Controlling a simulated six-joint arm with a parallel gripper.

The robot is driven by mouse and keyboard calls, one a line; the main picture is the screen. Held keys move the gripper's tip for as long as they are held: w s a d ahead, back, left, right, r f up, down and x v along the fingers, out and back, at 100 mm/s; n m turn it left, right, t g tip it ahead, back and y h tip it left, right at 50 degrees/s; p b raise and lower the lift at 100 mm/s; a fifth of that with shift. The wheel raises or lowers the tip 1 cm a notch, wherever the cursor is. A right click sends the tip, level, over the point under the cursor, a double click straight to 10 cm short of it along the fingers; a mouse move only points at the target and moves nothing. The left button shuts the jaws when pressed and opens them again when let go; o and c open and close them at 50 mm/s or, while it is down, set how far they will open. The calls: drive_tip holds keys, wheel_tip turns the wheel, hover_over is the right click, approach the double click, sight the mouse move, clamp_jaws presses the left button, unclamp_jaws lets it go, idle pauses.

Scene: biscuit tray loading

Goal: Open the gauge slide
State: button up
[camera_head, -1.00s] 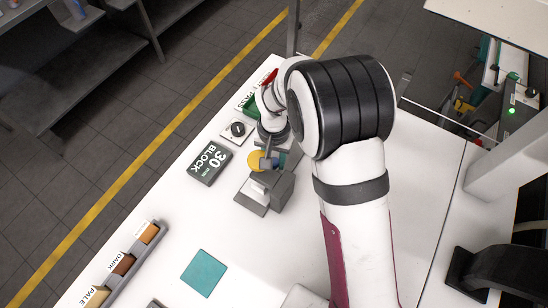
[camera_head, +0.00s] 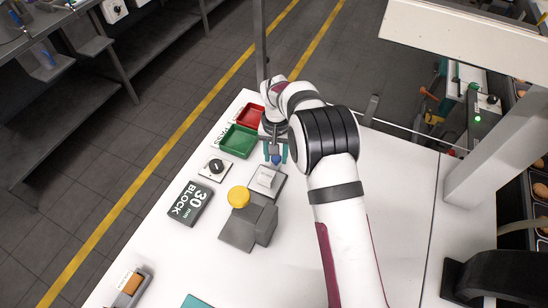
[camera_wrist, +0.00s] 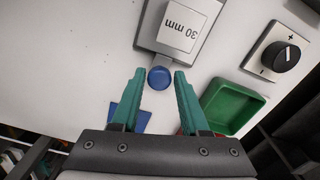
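The gauge slide has a grey plate (camera_wrist: 146,37) carrying a white block (camera_wrist: 180,27) marked 30 mm. A round blue knob (camera_wrist: 159,77) sits at the plate's end on a short grey tab. In the head view, the white block (camera_head: 265,179) lies beside a grey stand (camera_head: 250,223) with a yellow knob (camera_head: 238,196). The blue knob (camera_head: 276,159) shows there below my fingers. My gripper (camera_wrist: 160,73) is open, with its teal fingertips on either side of the blue knob and visible gaps. It also shows in the head view (camera_head: 275,157).
A green tray (camera_head: 239,141) and a red tray (camera_head: 249,115) stand near the table's far left edge. A dial (camera_head: 215,167) and a dark sign (camera_head: 188,204) reading 30 mm BLOCK are left of the slide.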

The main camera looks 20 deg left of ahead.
drive_tip(key=shift+o, duration=1.3)
wheel_tip(320, 180, up, 16)
drive_tip(key=shift+f, duration=0.1)
